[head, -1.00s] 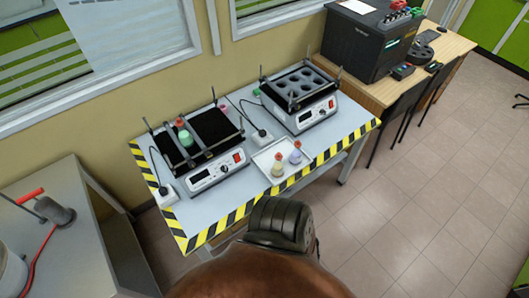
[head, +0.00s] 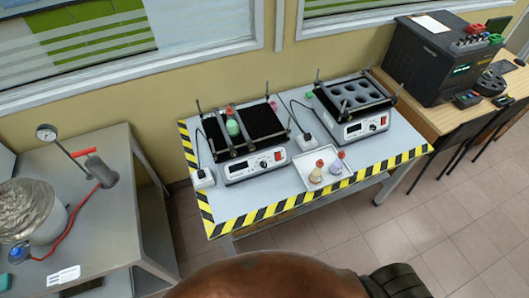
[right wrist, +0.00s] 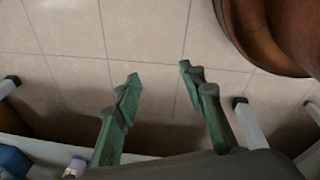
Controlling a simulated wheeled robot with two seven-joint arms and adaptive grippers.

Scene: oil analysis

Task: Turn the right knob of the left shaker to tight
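The left shaker (head: 255,166) stands on the left half of the striped table in the head view. Its front panel has a display, a small dial and a red switch. My right gripper (right wrist: 160,78) is open and empty in the right wrist view, over the tiled floor, away from the shaker. My left gripper is not in view.
The right shaker (head: 363,131) stands beside the left one. A white tray (head: 327,185) with small flasks lies in front. A grey table (head: 115,212) with a gauge and metal vessel is at left. Black equipment (head: 440,60) stands on the wooden desk.

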